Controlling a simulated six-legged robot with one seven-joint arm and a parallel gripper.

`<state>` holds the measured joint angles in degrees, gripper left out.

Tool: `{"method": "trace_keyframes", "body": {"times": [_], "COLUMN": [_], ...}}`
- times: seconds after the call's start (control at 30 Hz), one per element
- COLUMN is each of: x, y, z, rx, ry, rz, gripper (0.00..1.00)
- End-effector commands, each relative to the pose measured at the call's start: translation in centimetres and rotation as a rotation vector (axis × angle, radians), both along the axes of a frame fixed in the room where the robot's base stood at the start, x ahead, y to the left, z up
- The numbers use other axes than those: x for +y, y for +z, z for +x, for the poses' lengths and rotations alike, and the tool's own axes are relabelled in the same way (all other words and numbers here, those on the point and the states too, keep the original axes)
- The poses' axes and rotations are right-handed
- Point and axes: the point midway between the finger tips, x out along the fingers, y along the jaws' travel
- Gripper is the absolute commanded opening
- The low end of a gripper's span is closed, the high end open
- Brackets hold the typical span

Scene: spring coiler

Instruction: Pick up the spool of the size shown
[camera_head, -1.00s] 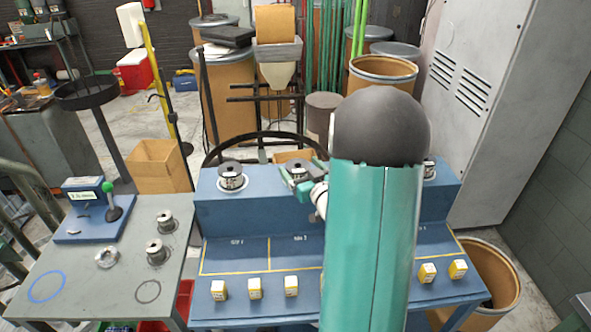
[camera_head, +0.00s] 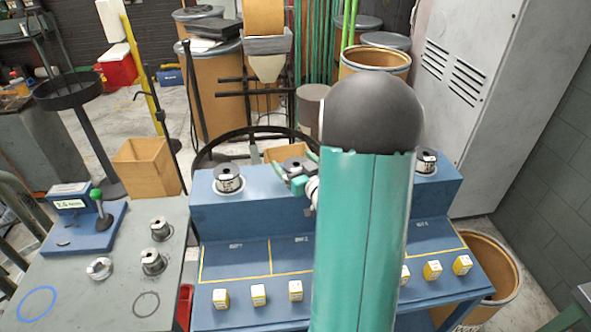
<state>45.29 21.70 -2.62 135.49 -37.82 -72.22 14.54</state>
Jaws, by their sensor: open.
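My open gripper (camera_head: 298,172) is at the second spool (camera_head: 294,164) on the raised back ledge of the blue bench. Its fingers show beside that spool, and whether they touch it is too small to tell. Another dark-topped spool with a white label (camera_head: 228,181) stands upright on the ledge to the left. A third spool (camera_head: 427,163) stands on the ledge at the right. My teal arm hides the middle of the ledge. A blue stand (camera_head: 72,228) on the grey table has a small size display (camera_head: 71,202), which seems to end in "mm"; its number is unclear.
Two metal spools (camera_head: 160,229) (camera_head: 153,262) and a metal ring-like part (camera_head: 99,268) sit on the grey table (camera_head: 120,240). Blue and dark circles mark its front. Several yellow-and-white blocks (camera_head: 259,295) line the bench front. Outlined bays behind them look empty where visible.

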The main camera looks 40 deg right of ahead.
Motion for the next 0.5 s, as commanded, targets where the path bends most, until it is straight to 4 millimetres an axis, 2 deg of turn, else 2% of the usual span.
{"method": "trace_keyframes", "body": {"times": [0.07, 0.1, 0.4, 0.5], "x": [0.09, 0.10, 0.11, 0.12], "y": [-0.04, -0.04, 0.04, 0.02], "z": [0.01, -0.01, 0.04, 0.10], "rx": [0.000, 0.000, -0.001, -0.001], "ry": [0.002, 0.002, 0.002, 0.002], "rz": [0.000, 0.000, 0.000, 0.000], "gripper": [0.86, 0.82, 0.26, 0.26]}}
